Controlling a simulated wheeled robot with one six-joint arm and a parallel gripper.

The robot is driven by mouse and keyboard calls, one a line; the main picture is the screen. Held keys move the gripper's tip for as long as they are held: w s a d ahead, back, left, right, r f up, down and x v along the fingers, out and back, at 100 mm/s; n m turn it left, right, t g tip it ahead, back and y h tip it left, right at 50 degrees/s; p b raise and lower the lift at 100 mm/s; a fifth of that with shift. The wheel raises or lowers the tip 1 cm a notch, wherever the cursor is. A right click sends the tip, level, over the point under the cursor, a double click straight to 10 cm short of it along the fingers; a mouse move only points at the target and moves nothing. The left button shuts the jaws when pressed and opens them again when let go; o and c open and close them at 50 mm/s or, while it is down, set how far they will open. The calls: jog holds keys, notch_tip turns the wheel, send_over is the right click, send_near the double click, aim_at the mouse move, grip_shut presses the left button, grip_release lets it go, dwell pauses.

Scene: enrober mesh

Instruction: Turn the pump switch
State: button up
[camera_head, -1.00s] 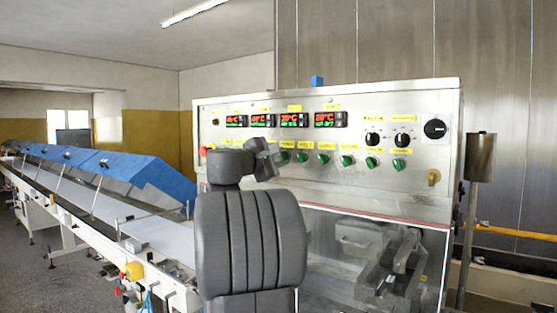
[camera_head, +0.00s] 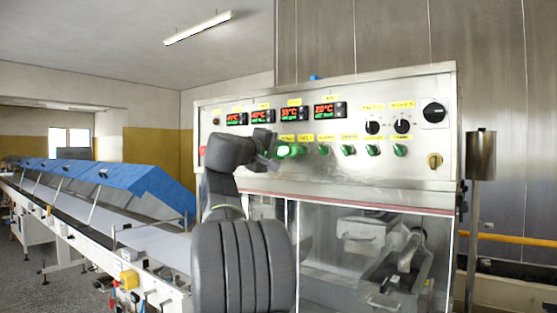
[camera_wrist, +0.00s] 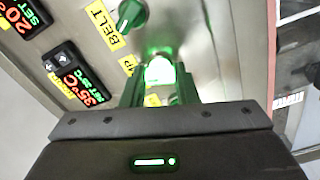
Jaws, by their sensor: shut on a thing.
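The pump switch is a green knob (camera_head: 290,151) in the lower row on the steel control panel, and it glows bright green. In the wrist view the glowing knob (camera_wrist: 160,71) lies between my two fingers, beside a yellow label of which only a "P" can be read. My gripper (camera_wrist: 160,84) is shut on this knob. In the head view my gripper (camera_head: 277,150) reaches the panel from the left, and the wrist partly hides the area there. The exact angle of the knob is hard to tell.
A green belt knob (camera_wrist: 131,15) with a "BELT" label (camera_wrist: 104,22) sits close beside the pump switch. Red and green temperature displays (camera_head: 328,111) are above. More green knobs (camera_head: 348,150) and black dials (camera_head: 402,126) are to the right. A clear cover (camera_head: 340,240) is below the panel.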

jog(key=shift+f+m+b, duration=0.2)
jog(key=shift+m+b, duration=0.35)
jog(key=shift+m, duration=0.55)
jog(key=o, duration=1)
jog(key=shift+r, duration=0.1)
jog(key=b+v, duration=0.3)
jog(key=v, duration=1)
jog(key=shift+s+a, duration=0.25)
jog(key=shift+s, duration=0.1)
jog(key=shift+w, duration=0.1)
